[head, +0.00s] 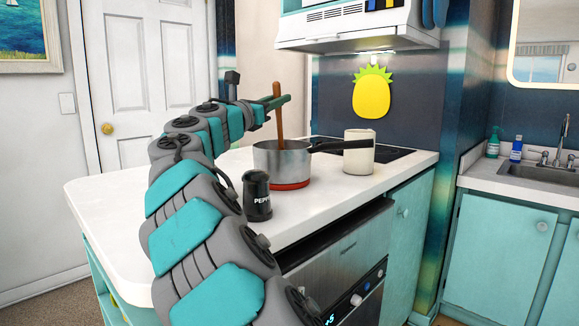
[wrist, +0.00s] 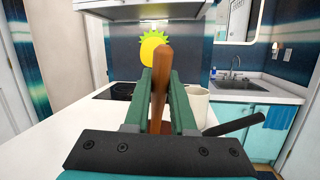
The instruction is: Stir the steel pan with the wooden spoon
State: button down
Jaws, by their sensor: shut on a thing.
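The steel pan (head: 283,160) stands on a red base on the white counter, its black handle (head: 341,145) pointing right. The wooden spoon (head: 278,115) stands nearly upright with its lower end inside the pan; that end is hidden by the pan wall. My gripper (head: 277,101) is above the pan and shut on the spoon's upper shaft. In the wrist view the spoon (wrist: 161,75) rises between the two green fingers of my gripper (wrist: 160,95). The pan's dark handle (wrist: 237,125) shows at the right there, and the pan's body is hidden.
A black pepper shaker (head: 257,196) stands in front of the pan. A dark cooktop (head: 385,153) lies behind, under a white range hood (head: 358,28). The counter's left part (head: 110,195) is clear.

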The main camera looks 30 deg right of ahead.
notch_tip(320, 180, up, 9)
jog(key=s+a, duration=0.1)
jog(key=shift+s+a, duration=0.3)
jog(key=shift+s, duration=0.1)
dwell(0.5)
dwell(0.3)
